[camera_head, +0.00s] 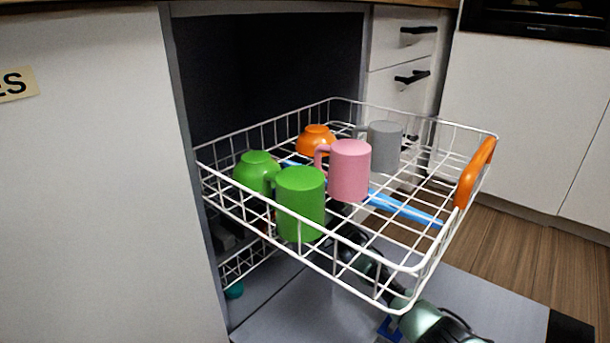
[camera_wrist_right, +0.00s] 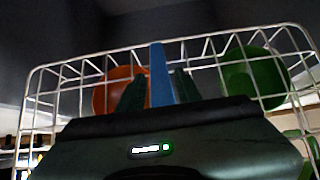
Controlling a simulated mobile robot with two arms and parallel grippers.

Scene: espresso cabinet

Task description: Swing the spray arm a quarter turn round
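The spray arm is a long blue bar under the white wire rack. In the head view its right half (camera_head: 405,208) runs toward the rack's front right, and part of it is hidden behind the mugs. In the right wrist view the blue spray arm (camera_wrist_right: 160,75) points away from me. My right gripper (camera_wrist_right: 159,84) is below the rack, with its two dark fingers apart, one on each side of the bar. I cannot tell whether they touch it. In the head view my right arm reaches under the rack from the bottom right. My left gripper is not in view.
The pulled-out rack (camera_head: 361,290) holds a green mug (camera_head: 300,205), pink mug (camera_head: 350,171), grey mug (camera_head: 385,146), green bowl (camera_head: 256,172) and orange bowl (camera_head: 316,139). An orange handle (camera_head: 475,173) is on its front. A lower rack (camera_head: 246,262) sits inside the cabinet.

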